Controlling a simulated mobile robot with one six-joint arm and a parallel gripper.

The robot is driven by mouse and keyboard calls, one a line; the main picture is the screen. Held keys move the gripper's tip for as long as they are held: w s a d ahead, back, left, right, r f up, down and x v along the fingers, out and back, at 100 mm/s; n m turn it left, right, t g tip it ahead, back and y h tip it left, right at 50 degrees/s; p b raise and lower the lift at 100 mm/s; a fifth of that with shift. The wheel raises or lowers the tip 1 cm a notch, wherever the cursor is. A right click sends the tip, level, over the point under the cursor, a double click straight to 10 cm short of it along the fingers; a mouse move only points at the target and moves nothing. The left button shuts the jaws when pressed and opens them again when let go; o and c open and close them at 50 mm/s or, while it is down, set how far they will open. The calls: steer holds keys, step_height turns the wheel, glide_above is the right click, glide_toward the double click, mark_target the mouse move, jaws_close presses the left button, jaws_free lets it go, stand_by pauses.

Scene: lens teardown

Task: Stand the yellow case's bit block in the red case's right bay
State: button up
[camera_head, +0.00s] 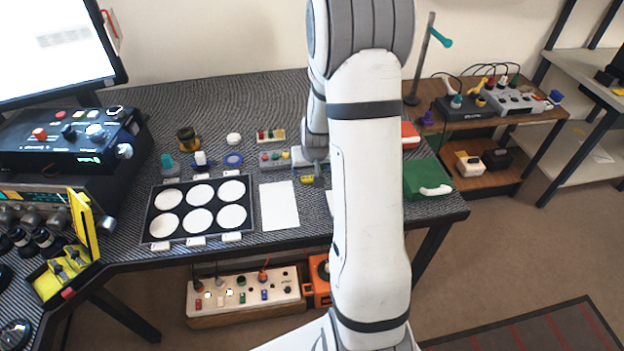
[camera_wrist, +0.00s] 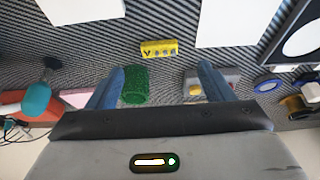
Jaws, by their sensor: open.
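A small yellow block (camera_wrist: 160,49) with dark holes or bits along its face lies on the striped table, ahead of my fingertips in the wrist view. It also shows in the head view (camera_head: 307,180), just below my gripper. I take it for the bit block. My gripper (camera_wrist: 162,78) is open, with nothing seen between its blue fingers. The yellow case (camera_head: 52,284) stands open at the table's left end, with yellow pieces inside. A red-orange thing (camera_head: 410,133), perhaps the red case, is partly hidden behind my arm. Its bays cannot be seen.
A green textured piece (camera_wrist: 134,86) is close to the left finger and a grey block (camera_wrist: 207,86) close to the right. White sheets (camera_head: 279,206) and a tray of white discs (camera_head: 149,212) lie left. A green case (camera_head: 425,177) stands right.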

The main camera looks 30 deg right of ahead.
mark_target(310, 178)
steer(key=b+x, duration=0.1)
steer(key=x, duration=0.5)
steer(key=shift+w+f, duration=0.1)
steer(key=shift+f, duration=0.2)
steer(key=shift+c, duration=0.5)
